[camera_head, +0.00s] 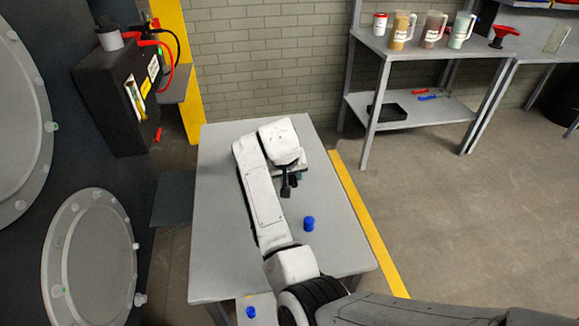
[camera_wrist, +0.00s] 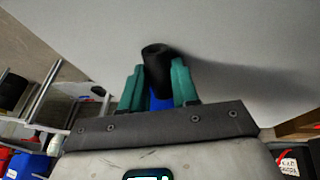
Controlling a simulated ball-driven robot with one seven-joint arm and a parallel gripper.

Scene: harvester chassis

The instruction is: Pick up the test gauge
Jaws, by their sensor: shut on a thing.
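My gripper (camera_wrist: 157,82) has two teal fingers closed on either side of a black round-ended piece (camera_wrist: 156,58) with a blue part below it. I take this piece to be the test gauge; no dial face shows. In the head view my gripper (camera_head: 293,178) is over the middle of the grey table (camera_head: 225,235), and a dark part (camera_head: 286,187) shows below the wrist. The arm hides much of the grip. I cannot tell whether the piece touches the tabletop.
A blue cylinder (camera_head: 308,223) stands on the table, right of my arm. Another blue piece (camera_head: 250,312) is at the bottom edge. A black box (camera_head: 118,98) with red cables is at the left. A shelf bench (camera_head: 400,112) with jugs stands at the back right. Open floor lies to the right.

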